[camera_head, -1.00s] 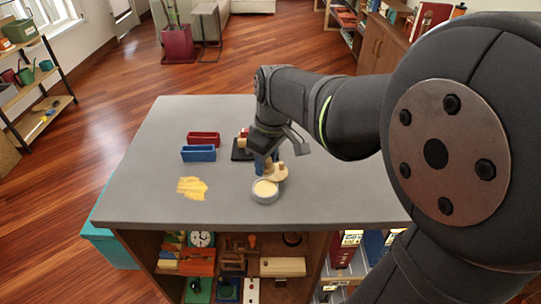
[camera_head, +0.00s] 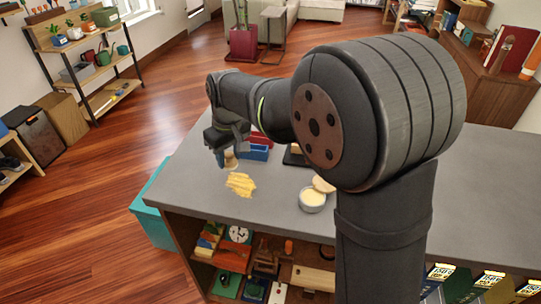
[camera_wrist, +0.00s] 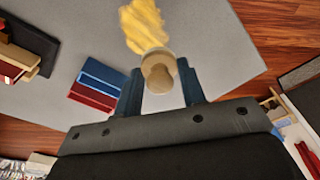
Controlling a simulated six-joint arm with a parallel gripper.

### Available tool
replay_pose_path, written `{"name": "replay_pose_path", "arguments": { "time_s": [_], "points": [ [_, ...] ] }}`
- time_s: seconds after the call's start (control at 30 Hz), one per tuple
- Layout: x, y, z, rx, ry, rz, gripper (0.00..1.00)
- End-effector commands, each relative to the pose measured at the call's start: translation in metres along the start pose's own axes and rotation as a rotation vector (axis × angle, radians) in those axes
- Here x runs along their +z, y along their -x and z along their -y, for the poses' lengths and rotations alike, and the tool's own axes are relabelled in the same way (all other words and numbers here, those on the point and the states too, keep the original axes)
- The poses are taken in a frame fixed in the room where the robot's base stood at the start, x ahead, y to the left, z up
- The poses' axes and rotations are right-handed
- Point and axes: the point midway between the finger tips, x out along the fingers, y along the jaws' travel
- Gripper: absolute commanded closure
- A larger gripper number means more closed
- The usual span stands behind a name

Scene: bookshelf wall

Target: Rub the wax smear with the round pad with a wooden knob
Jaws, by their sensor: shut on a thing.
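The wax smear (camera_head: 240,184) is a ragged yellow patch on the grey tabletop, left of centre in the head view. It also shows at the top of the wrist view (camera_wrist: 143,22). My gripper (camera_head: 227,150) is at the far left part of the table, just behind the smear, pointing down. It is shut on the knob of the round pad (camera_head: 231,163). In the wrist view the round tan knob (camera_wrist: 158,72) sits between the two fingers, and the pad's edge overlaps the near end of the smear. I cannot tell whether the pad touches the tabletop.
A blue bin (camera_head: 254,152) and a red bin (camera_head: 262,139) stand right of my gripper. A dark tray with blocks (camera_wrist: 28,48) lies beyond them. A round tin of pale wax (camera_head: 313,200) stands right of the smear, with a tan disc (camera_head: 324,184) behind it. Shelves lie below the tabletop.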

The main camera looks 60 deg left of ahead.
Motion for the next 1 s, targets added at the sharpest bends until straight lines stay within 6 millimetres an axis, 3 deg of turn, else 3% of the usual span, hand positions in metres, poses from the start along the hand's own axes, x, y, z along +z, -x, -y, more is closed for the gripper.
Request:
{"name": "replay_pose_path", "arguments": {
  "time_s": [0.1,0.23,1.0],
  "points": [
    [-0.017,-0.007,0.017,0.0,0.003,0.0,0.81],
    [-0.023,-0.011,0.024,0.0,0.0,-0.001,0.81],
    [-0.014,-0.078,0.024,-0.001,0.0,0.001,0.81]
  ]
}}
